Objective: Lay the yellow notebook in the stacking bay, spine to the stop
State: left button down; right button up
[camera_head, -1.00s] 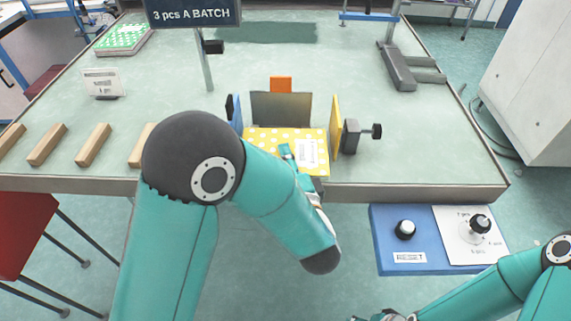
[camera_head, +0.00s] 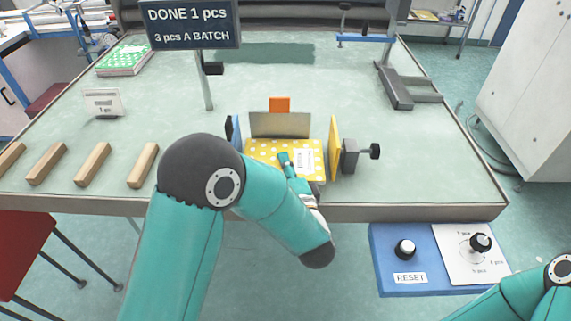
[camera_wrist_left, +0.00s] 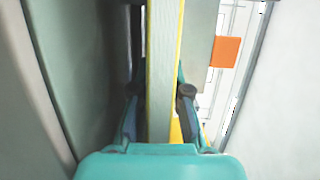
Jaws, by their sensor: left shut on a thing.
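The yellow notebook (camera_head: 262,149) has white dots and a white label. It is in the stacking bay (camera_head: 282,124), between a blue side plate (camera_head: 233,131) and a yellow side plate (camera_head: 333,147), in front of a grey back plate with an orange tab (camera_head: 279,104). My left gripper (camera_head: 288,162) is shut on its near part. The left wrist view shows its page edge (camera_wrist_left: 160,80) between the fingers (camera_wrist_left: 160,103). I cannot tell whether it rests on the bay floor or touches the back plate. My right gripper is out of view.
Several wooden bars (camera_head: 94,164) lie at the table's left. A sign (camera_head: 191,24) reads "DONE 1 pcs, 3 pcs A BATCH". A knobbed clamp (camera_head: 350,155) is beside the yellow plate. A blue reset panel (camera_head: 388,272) sits at the lower right. Table space right of the clamp is clear.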

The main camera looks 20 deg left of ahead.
pick_arm(q)
jog(key=shift+f, duration=0.1)
dwell(0.6)
jog(key=c, duration=1.1)
grip_release()
jog(key=shift+o, duration=0.2)
jog(key=shift+s+d+f, duration=0.1)
jog(key=shift+s+f, duration=0.1)
jog(key=shift+f, duration=0.2)
jog(key=shift+s+d, duration=0.3)
jog(key=shift+s, duration=0.85)
jog(key=shift+s+d, duration=0.35)
jog(key=shift+s, duration=0.75)
jog(key=shift+s+d, duration=0.3)
jog(key=shift+s, duration=0.85)
jog(key=shift+s+d+r, duration=0.1)
jog(key=shift+s+d, duration=0.1)
jog(key=shift+s, duration=0.45)
jog(key=shift+s+d+r, duration=0.1)
jog(key=shift+s+d, duration=0.1)
jog(key=shift+s, duration=0.4)
